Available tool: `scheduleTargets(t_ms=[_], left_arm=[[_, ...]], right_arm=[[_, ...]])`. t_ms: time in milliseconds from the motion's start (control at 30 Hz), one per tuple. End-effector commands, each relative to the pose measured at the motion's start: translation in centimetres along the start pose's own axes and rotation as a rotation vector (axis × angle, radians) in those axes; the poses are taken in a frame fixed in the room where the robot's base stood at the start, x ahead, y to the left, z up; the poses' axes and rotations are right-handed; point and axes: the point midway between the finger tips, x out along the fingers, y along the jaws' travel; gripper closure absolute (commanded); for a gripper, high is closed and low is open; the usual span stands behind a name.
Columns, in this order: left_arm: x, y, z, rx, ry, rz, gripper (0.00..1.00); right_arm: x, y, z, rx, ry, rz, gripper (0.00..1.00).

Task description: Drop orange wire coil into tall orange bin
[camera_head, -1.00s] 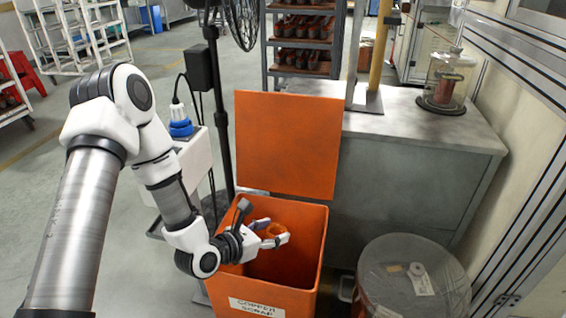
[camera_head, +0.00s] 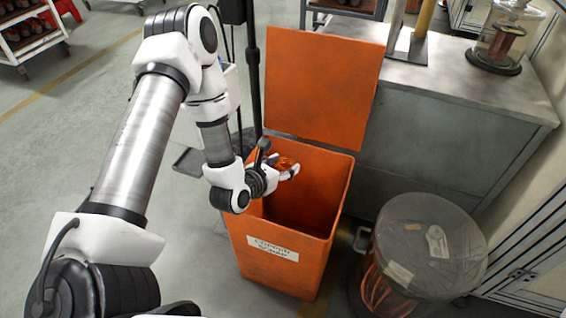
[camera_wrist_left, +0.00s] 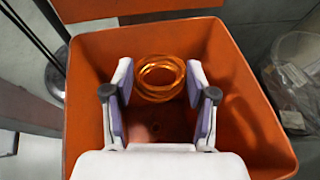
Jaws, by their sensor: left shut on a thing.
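The orange wire coil (camera_head: 286,162) is a small ring of thin wire. My left gripper (camera_head: 285,168) is shut on it and holds it over the mouth of the tall orange bin (camera_head: 318,268), near the back left. In the left wrist view the coil (camera_wrist_left: 158,66) shows between the two fingertips (camera_wrist_left: 158,88), with the bin's inner walls around them. The bin (camera_wrist_left: 235,120) stands open, its lid (camera_head: 320,85) upright at the back and a white label on its front. The bin's floor is dark. My right gripper is out of view.
A clear-lidded round drum (camera_head: 430,240) with copper-coloured wire inside stands to the right of the bin. A grey metal cabinet (camera_head: 440,140) is behind it, with a glass jar (camera_head: 500,40) on top. A black pole (camera_head: 253,80) stands behind left of the bin.

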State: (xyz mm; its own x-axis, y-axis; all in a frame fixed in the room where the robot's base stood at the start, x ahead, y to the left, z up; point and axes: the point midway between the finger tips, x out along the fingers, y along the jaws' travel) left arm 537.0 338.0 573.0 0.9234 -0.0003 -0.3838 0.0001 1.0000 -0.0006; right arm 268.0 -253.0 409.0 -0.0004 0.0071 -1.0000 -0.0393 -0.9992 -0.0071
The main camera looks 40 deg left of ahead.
Motion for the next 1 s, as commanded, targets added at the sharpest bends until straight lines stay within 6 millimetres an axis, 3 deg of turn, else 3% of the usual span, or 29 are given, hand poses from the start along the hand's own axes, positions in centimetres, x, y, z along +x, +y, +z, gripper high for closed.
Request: scheduleTargets(t_ms=[33,67,133,567,900,1000], left_arm=[[0.0,0.0,0.1,0.000,0.000,0.000,0.64],[0.0,0.0,0.1,0.000,0.000,0.000,0.40],[0.0,0.0,0.1,0.000,0.000,0.000,0.15],[-0.3,0.0,0.9,-0.001,-0.003,0.001,0.14],[-3.1,0.0,7.7,-0.003,-0.005,0.000,0.14],[-3.6,0.0,8.9,-0.002,-0.004,0.000,0.14]], right_arm=[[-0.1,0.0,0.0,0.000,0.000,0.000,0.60],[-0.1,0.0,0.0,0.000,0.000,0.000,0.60],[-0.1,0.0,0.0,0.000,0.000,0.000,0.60],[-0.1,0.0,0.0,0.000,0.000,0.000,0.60],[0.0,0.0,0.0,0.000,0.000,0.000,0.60],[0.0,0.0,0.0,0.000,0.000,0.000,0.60]])
